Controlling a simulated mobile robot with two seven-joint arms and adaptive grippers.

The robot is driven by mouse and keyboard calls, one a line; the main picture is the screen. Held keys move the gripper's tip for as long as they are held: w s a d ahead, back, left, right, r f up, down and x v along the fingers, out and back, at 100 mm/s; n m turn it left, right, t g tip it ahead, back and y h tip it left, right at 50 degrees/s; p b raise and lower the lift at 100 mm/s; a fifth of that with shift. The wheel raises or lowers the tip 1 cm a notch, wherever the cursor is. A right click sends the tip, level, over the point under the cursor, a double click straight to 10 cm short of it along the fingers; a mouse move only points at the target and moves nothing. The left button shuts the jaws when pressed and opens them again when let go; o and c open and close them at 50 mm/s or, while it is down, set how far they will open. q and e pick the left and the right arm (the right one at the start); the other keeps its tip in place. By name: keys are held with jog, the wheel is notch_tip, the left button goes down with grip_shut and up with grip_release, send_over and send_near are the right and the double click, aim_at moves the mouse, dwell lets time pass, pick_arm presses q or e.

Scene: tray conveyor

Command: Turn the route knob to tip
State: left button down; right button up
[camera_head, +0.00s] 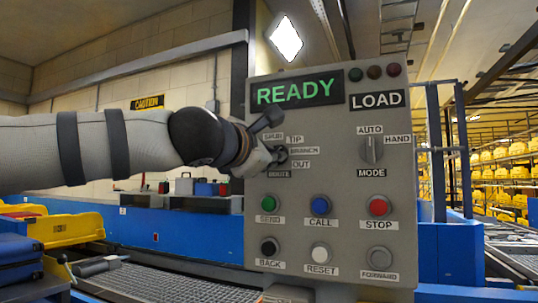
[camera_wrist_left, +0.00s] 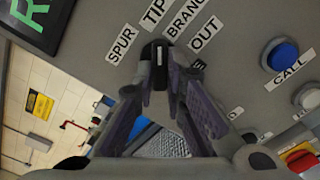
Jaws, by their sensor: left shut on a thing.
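The grey control panel (camera_head: 335,215) stands in front of me with a READY display (camera_head: 296,91) and a LOAD sign (camera_head: 377,100). My left gripper (camera_head: 277,155) reaches in from the left and is shut on the route knob (camera_wrist_left: 156,48), mostly hidden behind the fingers. Around the knob are the labels SPUR (camera_wrist_left: 122,43), TIP (camera_wrist_left: 154,14), BRANCH (camera_wrist_left: 186,18) and OUT (camera_wrist_left: 205,34). The ROUTE label below is partly covered in the wrist view. I cannot tell exactly which label the knob points to. My right gripper is not in view.
The mode knob (camera_head: 371,150) is to the right, between AUTO and HAND. Below are green SEND (camera_head: 270,202), blue CALL (camera_head: 320,204) and red STOP (camera_head: 379,206) buttons, with another row beneath.

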pick_arm(q)
jog(key=shift+n, duration=1.1)
jog(key=c, duration=1.6)
grip_release()
jog(key=shift+c, duration=0.2)
jog(key=shift+s, duration=0.1)
jog(key=v, duration=1.1)
jog(key=shift+s+a, duration=0.2)
jog(key=shift+s, duration=0.15)
